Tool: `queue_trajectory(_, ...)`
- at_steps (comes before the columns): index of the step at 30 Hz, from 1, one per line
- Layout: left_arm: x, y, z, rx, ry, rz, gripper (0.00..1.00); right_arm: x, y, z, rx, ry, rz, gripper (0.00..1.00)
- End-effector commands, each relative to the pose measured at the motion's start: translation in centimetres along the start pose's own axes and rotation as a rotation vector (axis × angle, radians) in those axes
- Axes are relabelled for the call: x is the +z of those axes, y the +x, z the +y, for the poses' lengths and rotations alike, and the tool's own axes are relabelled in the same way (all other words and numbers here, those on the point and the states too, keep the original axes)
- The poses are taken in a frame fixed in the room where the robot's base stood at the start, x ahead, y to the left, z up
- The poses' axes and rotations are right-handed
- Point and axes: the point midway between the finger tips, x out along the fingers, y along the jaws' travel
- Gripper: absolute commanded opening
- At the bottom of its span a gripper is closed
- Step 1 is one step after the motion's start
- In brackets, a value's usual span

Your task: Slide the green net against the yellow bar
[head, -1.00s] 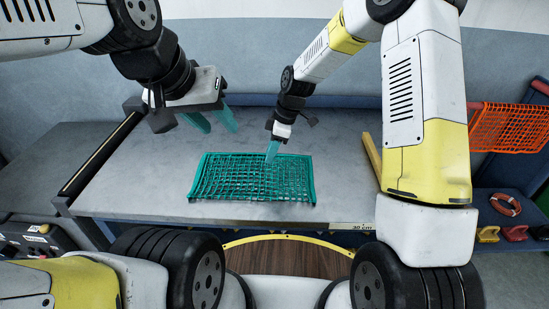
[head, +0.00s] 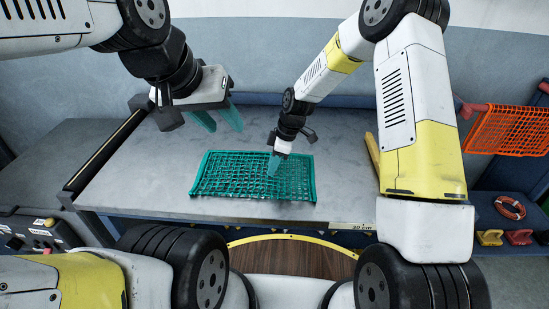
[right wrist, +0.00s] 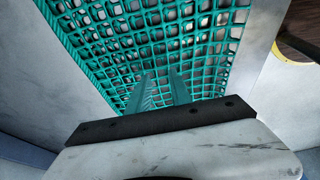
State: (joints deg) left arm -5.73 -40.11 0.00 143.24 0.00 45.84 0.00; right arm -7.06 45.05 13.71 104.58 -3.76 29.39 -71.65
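The green net (head: 215,178) lies flat on the grey table (head: 150,190), left of the yellow bar (head: 372,150), with clear tabletop between them. My right gripper (head: 272,166) points down at the middle of the net. Its fingers (right wrist: 162,88) show slightly apart in the right wrist view, with green mesh visible between and around them. Whether the tips touch the net is hard to tell. My left gripper (head: 218,119) is open and empty above the table, behind and left of the net. My right arm partly hides the table's right side and the bar's surroundings.
An orange net (head: 508,130) hangs at the far right above a blue bench with a red-orange ring (head: 509,207) and small yellow and red items. A dark roller (head: 105,150) runs along the table's left edge. The tabletop left of the net is free.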

Motion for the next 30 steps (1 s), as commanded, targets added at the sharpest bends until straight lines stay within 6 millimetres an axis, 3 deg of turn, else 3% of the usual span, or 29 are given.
queue_trajectory(17,0.0,0.0,0.0,0.0,0.0,0.0,0.4,0.3,0.8,0.0,0.0,0.001,0.0,0.25)
queue_trajectory(30,0.0,0.0,0.0,0.0,0.0,0.0,0.4,3.2,0.0,0.0,-0.001,0.003,-0.001,0.25)
